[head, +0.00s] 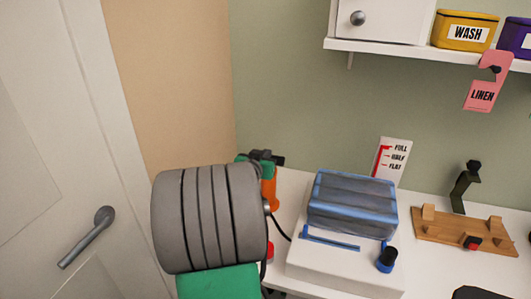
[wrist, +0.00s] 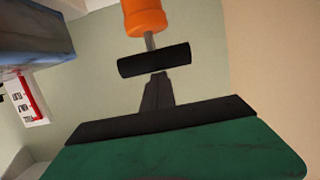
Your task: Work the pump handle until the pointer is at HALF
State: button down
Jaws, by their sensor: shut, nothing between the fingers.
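The pump's orange body (head: 268,192) stands left of the white box; it also shows in the wrist view (wrist: 146,16). A grey rod joins it to the black crossbar handle (wrist: 153,60). My gripper (wrist: 158,78) is shut and empty, its fingertips at the middle of the handle; I cannot tell whether they touch. In the head view my gripper (head: 262,156) is above the pump, partly hidden by my arm. The white gauge board (head: 390,165) reads FULL, HALF and FLAT. Its red pointer (head: 376,163) has a short top arm that appears beside FULL.
A blue-grey ribbed bag (head: 352,205) sits on the white box (head: 340,268), with a black knob (head: 388,257) in front. A wooden rack (head: 465,232) is at right. A shelf (head: 430,52) hangs above. A door (head: 50,150) is at left.

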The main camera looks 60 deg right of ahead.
notch_tip(320, 180, down, 2)
jog(key=shift+f+b, duration=0.25)
jog(key=shift+b, duration=0.25)
jog(key=shift+a, duration=0.1)
jog(key=s+a+r+p, duration=0.1)
jog(key=a+r, duration=0.6)
jog(key=a, duration=0.2)
jog(key=shift+s+a, duration=0.2)
jog(key=shift+s, duration=0.05)
jog(key=shift+r, duration=0.1)
dwell(0.7)
